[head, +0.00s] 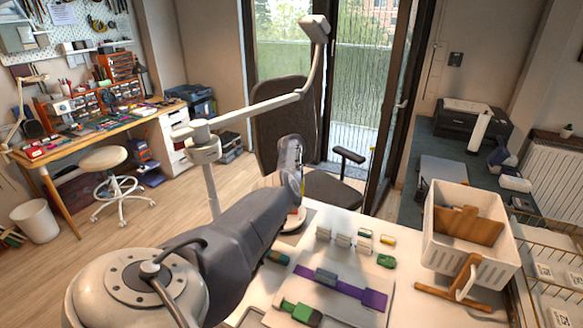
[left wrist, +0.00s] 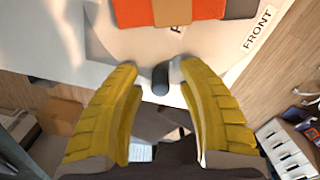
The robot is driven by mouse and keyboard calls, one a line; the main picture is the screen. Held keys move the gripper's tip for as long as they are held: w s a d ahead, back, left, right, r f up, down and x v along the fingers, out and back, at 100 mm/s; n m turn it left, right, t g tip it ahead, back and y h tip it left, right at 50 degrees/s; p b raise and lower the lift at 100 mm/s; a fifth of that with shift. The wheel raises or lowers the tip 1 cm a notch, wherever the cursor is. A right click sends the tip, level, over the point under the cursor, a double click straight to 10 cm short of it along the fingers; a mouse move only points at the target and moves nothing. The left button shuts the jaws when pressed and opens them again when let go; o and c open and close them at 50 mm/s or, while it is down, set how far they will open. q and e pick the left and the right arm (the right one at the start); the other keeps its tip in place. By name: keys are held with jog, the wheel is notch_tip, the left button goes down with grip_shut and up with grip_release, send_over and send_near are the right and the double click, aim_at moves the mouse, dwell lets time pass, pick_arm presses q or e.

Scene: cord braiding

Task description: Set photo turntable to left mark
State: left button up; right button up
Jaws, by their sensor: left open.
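The photo turntable is a pale grey round plate (left wrist: 118,42) in the left wrist view, with a white FRONT label (left wrist: 259,29) beside it on the right. An orange block with a tan band (left wrist: 196,8) stands on the plate. A short dark peg (left wrist: 160,80) sticks out at the plate's near edge. My left gripper (left wrist: 159,70) has its yellow fingers apart, one on each side of the peg, with gaps visible. In the head view my left arm hides most of the turntable; only a sliver (head: 291,222) shows. I cannot make out a left mark. My right gripper is not seen.
Several small grey, green and yellow blocks (head: 343,240) stand on the white table right of my arm. A purple strip (head: 374,299) lies nearer. A white bin (head: 434,242) with brown pieces and a wooden stand (head: 464,277) are further right. An office chair (head: 284,115) stands behind.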

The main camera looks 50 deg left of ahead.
pick_arm(q)
jog(key=shift+o, duration=0.3)
grip_shut()
dwell(0.4)
